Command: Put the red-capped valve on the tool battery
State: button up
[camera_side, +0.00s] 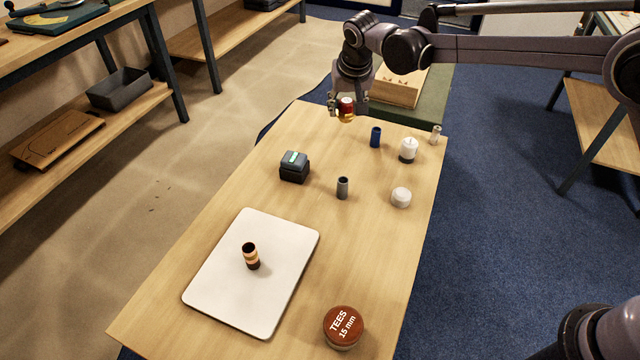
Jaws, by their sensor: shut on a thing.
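The red-capped valve (347,108) has a red top and a brassy lower part. My gripper (341,105) is shut on it near the far end of the wooden table (200,275). The valve looks held above the table top, though the exact height is hard to tell. The tool battery (294,167) is a dark block with a teal-grey label on its top. It stands on the table, below and to the left of my gripper in the picture. Nothing rests on the battery. The fingertips are small and partly hidden by the valve.
A grey cylinder (342,188), blue cylinder (376,137), white-topped jar (408,150), white cap (401,197) and small clear bottle (436,135) stand right of the battery. A white board (215,290) bears a banded cylinder (251,256). A brown-lidded tin (343,327) stands near the front.

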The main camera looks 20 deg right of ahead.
jog(key=shift+w+a+r+n, duration=0.15)
jog(key=shift+w+a+n, duration=0.05)
jog(key=shift+w, duration=0.2)
jog(key=shift+w+a+r+n, duration=0.1)
jog(key=shift+w+a+n, duration=0.1)
jog(key=shift+w, duration=0.2)
send_over(293, 153)
jog(key=s, duration=0.2)
jog(key=f, duration=0.6)
jog(key=shift+w+a+f, duration=0.1)
jog(key=shift+w+f, duration=0.15)
jog(key=shift+f, duration=0.15)
jog(key=shift+a+f, duration=0.1)
jog(key=shift+f, duration=1.95)
jog(key=o, duration=1.2)
jog(key=shift+f, duration=0.15)
